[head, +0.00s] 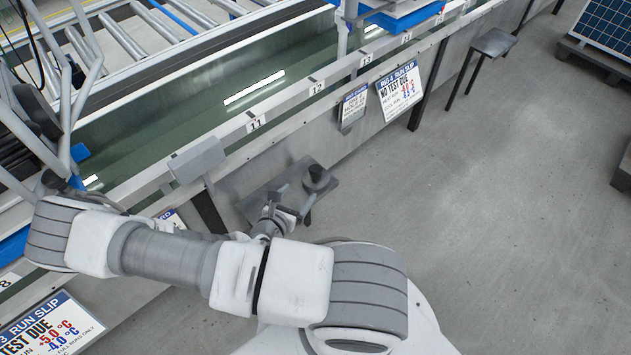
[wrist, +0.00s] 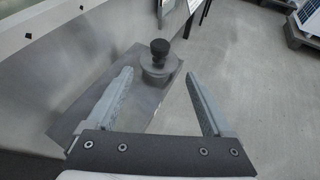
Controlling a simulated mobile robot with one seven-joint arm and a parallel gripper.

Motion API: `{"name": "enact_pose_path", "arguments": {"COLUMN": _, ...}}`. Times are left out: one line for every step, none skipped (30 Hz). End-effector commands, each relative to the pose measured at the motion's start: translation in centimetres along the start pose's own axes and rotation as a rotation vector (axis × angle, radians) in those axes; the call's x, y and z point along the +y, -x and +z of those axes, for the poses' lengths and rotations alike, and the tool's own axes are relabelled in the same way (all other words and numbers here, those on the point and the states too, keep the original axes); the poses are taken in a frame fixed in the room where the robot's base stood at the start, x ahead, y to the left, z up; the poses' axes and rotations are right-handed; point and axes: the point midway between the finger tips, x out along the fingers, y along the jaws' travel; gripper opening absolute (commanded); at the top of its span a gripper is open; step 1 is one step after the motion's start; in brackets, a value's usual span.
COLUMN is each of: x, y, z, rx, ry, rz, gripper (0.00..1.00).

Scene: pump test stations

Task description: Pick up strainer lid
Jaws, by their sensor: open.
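The strainer lid (wrist: 158,70) is a grey round disc with a dark knob on top, seen in the wrist view. It rests at the far end of a small grey metal shelf (wrist: 138,108). In the head view the lid (head: 318,180) sits on the shelf just beyond my gripper (head: 290,206). In the wrist view my gripper (wrist: 159,77) is open, with the lid between the line of its two fingertips and slightly beyond them. Nothing is held. The lid's underside is hidden.
The shelf juts out from a long water trough (head: 190,125) with numbered stations. A grey box (head: 197,159) sits on the trough rim. Run slip signs (head: 401,88) hang along its side. A small stand (head: 492,45) is farther back.

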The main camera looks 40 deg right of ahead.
Motion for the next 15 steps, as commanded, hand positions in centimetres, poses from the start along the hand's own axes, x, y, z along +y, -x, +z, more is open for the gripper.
{"name": "enact_pose_path", "arguments": {"x": -0.2, "y": -0.4, "z": -0.1, "rx": -0.012, "ry": 0.014, "rz": 0.001, "gripper": 0.85}}
{"name": "enact_pose_path", "arguments": {"x": -0.2, "y": -0.6, "z": 0.0, "rx": -0.016, "ry": 0.020, "rz": 0.001, "gripper": 0.85}}
{"name": "enact_pose_path", "arguments": {"x": -0.2, "y": -1.0, "z": 0.0, "rx": -0.019, "ry": 0.024, "rz": 0.002, "gripper": 0.85}}
{"name": "enact_pose_path", "arguments": {"x": -0.3, "y": -1.4, "z": 0.0, "rx": -0.020, "ry": 0.024, "rz": 0.001, "gripper": 0.85}}
{"name": "enact_pose_path", "arguments": {"x": -0.3, "y": -1.8, "z": 0.0, "rx": -0.021, "ry": 0.023, "rz": 0.000, "gripper": 0.85}}
{"name": "enact_pose_path", "arguments": {"x": -0.3, "y": -2.5, "z": 0.0, "rx": -0.020, "ry": 0.023, "rz": 0.000, "gripper": 0.85}}
{"name": "enact_pose_path", "arguments": {"x": -0.3, "y": -3.0, "z": 0.0, "rx": -0.019, "ry": 0.021, "rz": -0.001, "gripper": 0.85}}
{"name": "enact_pose_path", "arguments": {"x": -0.3, "y": -3.5, "z": 0.0, "rx": -0.018, "ry": 0.021, "rz": -0.001, "gripper": 0.85}}
{"name": "enact_pose_path", "arguments": {"x": -0.3, "y": -4.2, "z": 0.0, "rx": -0.018, "ry": 0.021, "rz": -0.002, "gripper": 0.85}}
{"name": "enact_pose_path", "arguments": {"x": -0.3, "y": -4.8, "z": 0.0, "rx": -0.018, "ry": 0.020, "rz": -0.002, "gripper": 0.85}}
{"name": "enact_pose_path", "arguments": {"x": -0.3, "y": -5.3, "z": 0.0, "rx": -0.018, "ry": 0.021, "rz": -0.001, "gripper": 0.85}}
{"name": "enact_pose_path", "arguments": {"x": -0.3, "y": -6.0, "z": 0.0, "rx": -0.018, "ry": 0.020, "rz": -0.001, "gripper": 0.85}}
{"name": "enact_pose_path", "arguments": {"x": -0.3, "y": -6.5, "z": 0.0, "rx": -0.018, "ry": 0.021, "rz": -0.001, "gripper": 0.85}}
{"name": "enact_pose_path", "arguments": {"x": -0.3, "y": -7.0, "z": 0.0, "rx": -0.017, "ry": 0.020, "rz": -0.002, "gripper": 0.85}}
{"name": "enact_pose_path", "arguments": {"x": -0.3, "y": -7.7, "z": 0.0, "rx": -0.017, "ry": 0.020, "rz": -0.001, "gripper": 0.85}}
